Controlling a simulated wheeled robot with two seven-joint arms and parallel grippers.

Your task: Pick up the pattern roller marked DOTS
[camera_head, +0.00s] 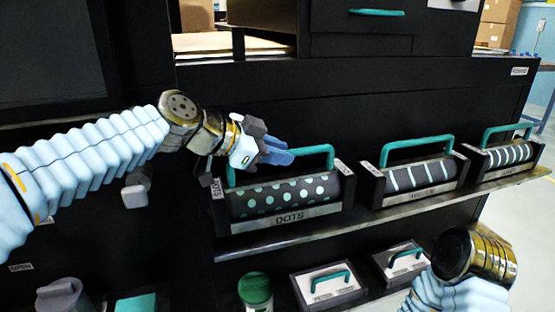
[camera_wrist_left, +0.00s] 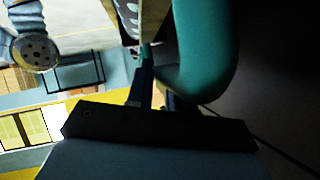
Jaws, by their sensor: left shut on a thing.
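The pattern roller marked DOTS (camera_head: 285,197) is a black cylinder with pale green dots in a black frame with a green handle (camera_head: 318,150). It sits on a shelf in the middle of the head view. My left gripper (camera_head: 282,154) is at the handle's top bar and shut on it. In the left wrist view, the green handle (camera_wrist_left: 205,50) is large and close, by the fingers (camera_wrist_left: 158,95). The fingers partly hide the handle. My right arm shows at the lower right of the head view, but its gripper is out of view.
Two more rollers with green handles stand to the right on the same shelf (camera_head: 385,215): one with slanted stripes (camera_head: 422,174), one with upright stripes (camera_head: 508,154). Below are a green-lidded jar (camera_head: 256,290) and boxes with green handles (camera_head: 328,285).

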